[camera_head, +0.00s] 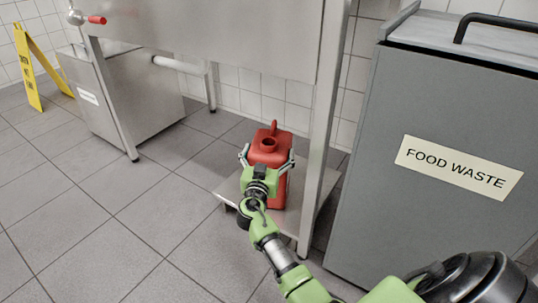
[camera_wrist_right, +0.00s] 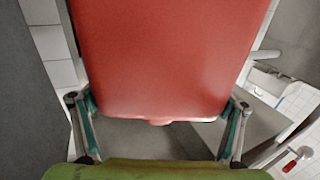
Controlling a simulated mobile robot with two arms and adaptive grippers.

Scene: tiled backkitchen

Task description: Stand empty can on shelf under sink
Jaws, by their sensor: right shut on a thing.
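The red can (camera_head: 269,150) is upright at the low shelf (camera_head: 228,192) under the sink (camera_head: 220,35). My right gripper (camera_head: 267,160) is shut on the can, one finger at each side of its body. In the right wrist view the can (camera_wrist_right: 165,55) fills the middle, between the two fingers of my right gripper (camera_wrist_right: 158,122). The can's open spout and handle face up. Its base is partly hidden by my arm, so I cannot tell whether it touches the shelf. My left gripper is not in view.
A grey food waste bin (camera_head: 430,150) stands close on the right. A metal sink leg (camera_head: 318,150) rises just right of the can. A steel box (camera_head: 130,95) and a yellow floor sign (camera_head: 38,65) are at the left. The tiled floor (camera_head: 100,220) at front left is clear.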

